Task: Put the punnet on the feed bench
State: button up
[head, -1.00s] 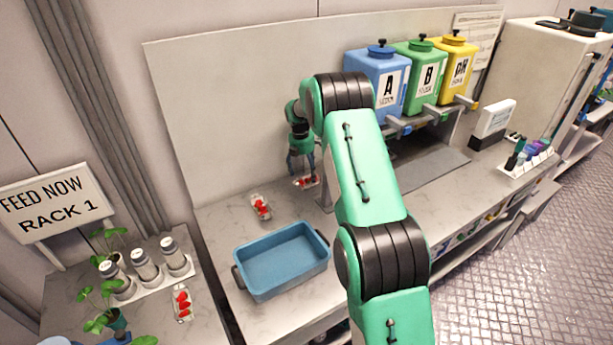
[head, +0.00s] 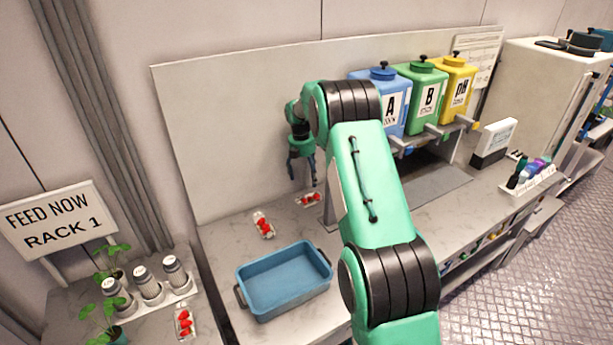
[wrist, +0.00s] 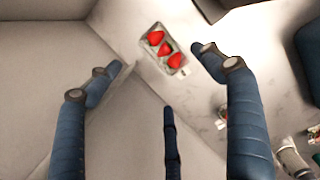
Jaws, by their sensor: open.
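A clear punnet with red berries (head: 310,199) lies flat on the pale feed bench (head: 215,240), near the back panel. It also shows in the wrist view (wrist: 165,50), with three berries visible in it. My gripper (head: 302,177) hangs above and slightly left of this punnet, apart from it. Its fingers are spread wide and empty; the wrist view shows the gripper (wrist: 158,66) open, with the punnet beyond the fingertips. A second punnet (head: 263,225) lies on the bench further left. A third punnet (head: 184,322) lies on the separate left table.
A blue tray (head: 285,280) stands on the bench front left. Blue, green and yellow tanks (head: 428,95) stand at the back right. Grey-topped bottles (head: 147,282) and seedlings stand by the RACK 1 sign (head: 60,218). The back panel (head: 230,130) rises close behind my gripper.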

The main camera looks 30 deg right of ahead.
jog(key=shift+r, duration=0.1)
jog(key=s+a+r+m+t, duration=0.1)
jog(key=s+a+r+m, duration=0.2)
jog(key=s+a+r, duration=0.5)
jog(key=s+a+r+m+t, duration=0.1)
jog(key=s+a+r+m, duration=0.25)
jog(key=s+r, duration=0.45)
jog(key=s+a+r+m+t, duration=0.1)
jog(key=s+a+r+m, duration=0.1)
jog(key=s+a+r, duration=0.7)
jog(key=s+a+r+m+t, duration=0.1)
jog(key=s+a+r+m, duration=0.15)
jog(key=s, duration=0.35)
jog(key=s+a+r+m, duration=0.2)
jog(key=s+a+r, duration=0.15)
jog(key=s, duration=0.35)
jog(key=s+a+f+m, duration=0.2)
jog(key=s, duration=0.6)
jog(key=s+a+f+m+t+y, duration=0.1)
jog(key=s+a+f+m, duration=0.1)
jog(key=s, duration=0.6)
jog(key=shift+s+f+m+t, duration=0.2)
jog(key=shift+m+t, duration=0.1)
jog(key=shift+m, duration=0.2)
dwell(2.0)
